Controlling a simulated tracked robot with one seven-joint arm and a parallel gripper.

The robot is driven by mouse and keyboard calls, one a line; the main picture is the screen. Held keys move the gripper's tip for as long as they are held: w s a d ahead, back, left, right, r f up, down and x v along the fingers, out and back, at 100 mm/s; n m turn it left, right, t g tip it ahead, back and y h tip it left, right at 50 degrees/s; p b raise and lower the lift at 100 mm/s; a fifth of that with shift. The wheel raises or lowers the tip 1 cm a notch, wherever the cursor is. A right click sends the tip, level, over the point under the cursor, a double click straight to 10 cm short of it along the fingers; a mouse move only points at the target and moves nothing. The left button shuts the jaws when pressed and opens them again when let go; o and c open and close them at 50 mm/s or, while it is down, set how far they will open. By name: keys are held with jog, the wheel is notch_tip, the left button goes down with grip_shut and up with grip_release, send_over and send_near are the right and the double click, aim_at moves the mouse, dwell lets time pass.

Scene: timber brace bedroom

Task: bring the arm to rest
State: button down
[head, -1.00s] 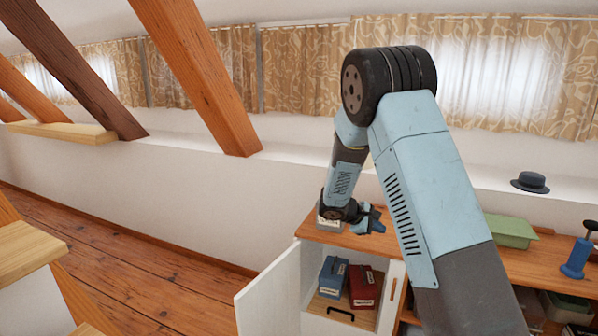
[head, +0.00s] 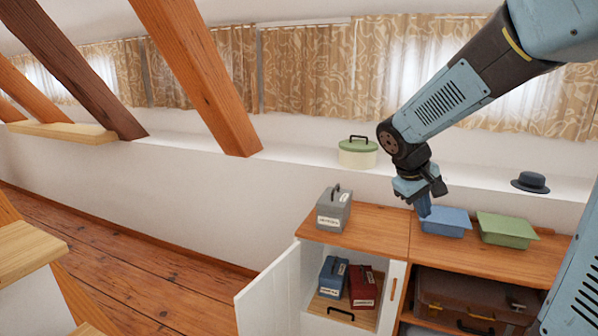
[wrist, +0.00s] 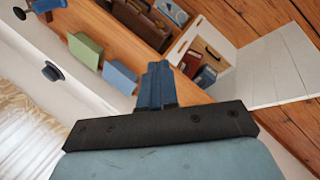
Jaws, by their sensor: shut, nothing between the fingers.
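My gripper (head: 423,207) is shut and empty. In the head view it points down just above and left of the blue tray (head: 445,221) on the wooden cabinet top. My arm reaches to it from the upper right. In the wrist view my shut gripper fingers (wrist: 155,85) stand in the middle, with the blue tray (wrist: 120,77) to their left. I cannot tell whether the fingertips touch the tray.
A grey box (head: 334,209) stands on the cabinet top's left end. A green tray (head: 507,231) sits right of the blue one. A round green-lidded box (head: 358,153) and a dark hat (head: 530,182) lie on the ledge. The white cabinet door (head: 270,293) stands open.

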jog(key=s+a+r+m+t+y, duration=0.1)
jog(key=s+a+r+m+y, duration=0.1)
jog(key=s, duration=0.7)
jog(key=s+a+r+m+t+y, duration=0.2)
jog(key=s+a+r, duration=0.1)
jog(key=s, duration=0.7)
jog(key=shift+r+y, duration=0.4)
jog(key=shift+r, duration=0.05)
jog(key=shift+s, duration=0.1)
